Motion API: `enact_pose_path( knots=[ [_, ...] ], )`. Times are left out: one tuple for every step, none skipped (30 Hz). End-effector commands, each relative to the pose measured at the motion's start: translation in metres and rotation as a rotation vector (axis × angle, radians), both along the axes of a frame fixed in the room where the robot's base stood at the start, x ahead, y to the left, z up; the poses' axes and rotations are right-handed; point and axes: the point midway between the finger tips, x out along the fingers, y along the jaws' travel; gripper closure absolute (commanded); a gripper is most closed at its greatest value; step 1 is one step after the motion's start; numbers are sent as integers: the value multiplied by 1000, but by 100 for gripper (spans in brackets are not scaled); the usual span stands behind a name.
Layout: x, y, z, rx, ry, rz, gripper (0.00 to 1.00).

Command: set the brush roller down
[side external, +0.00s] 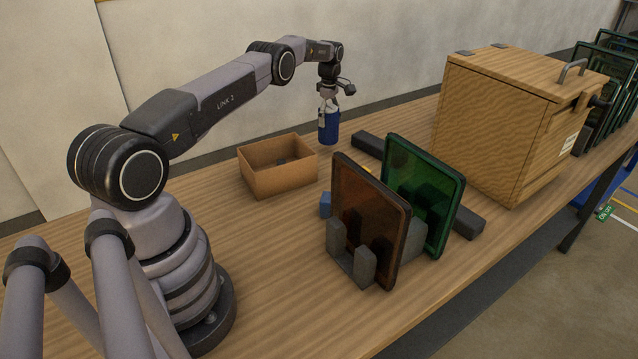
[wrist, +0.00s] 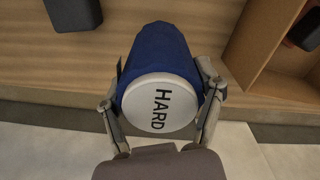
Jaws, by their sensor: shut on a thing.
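The brush roller (side external: 329,128) is a blue cylinder, held upright near the back edge of the table. In the wrist view the roller (wrist: 157,60) shows its white end cap, marked HARD, towards the camera. My gripper (side external: 328,101) is above it, shut around its upper end. In the wrist view my gripper's fingers (wrist: 160,98) press on both sides of the cap. The lower end is close to the tabletop; I cannot tell whether it touches.
An open brown box (side external: 277,181) stands left of the roller, with something dark inside. Right of it are a dark bar (side external: 367,145), an amber panel (side external: 370,220) and a green panel (side external: 423,190) in grey holders. A wooden cabinet (side external: 490,130) stands farther right.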

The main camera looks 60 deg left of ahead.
Motion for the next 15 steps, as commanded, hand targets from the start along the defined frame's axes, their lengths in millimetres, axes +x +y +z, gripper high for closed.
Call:
enact_pose_path(
  knots=[
    [1,1,-2,1,-2,0,73],
    [1,1,-4,0,0,0,73],
    [2,1,-5,1,-2,0,73],
    [3,2,-7,1,-2,0,73],
    [2,1,-15,0,1,0,73],
    [2,1,-22,-1,2,0,73],
    [2,1,-26,0,1,0,73],
    [2,1,-29,0,1,0,73],
    [2,1,-32,0,0,0,73],
    [2,1,-34,1,-2,0,73],
    [2,1,-35,1,-2,0,73],
    [2,1,-35,1,-2,0,73],
    [2,1,-35,1,-2,0,73],
    [2,1,-35,1,-2,0,73],
    [2,1,-35,1,-2,0,73]
  ],
)
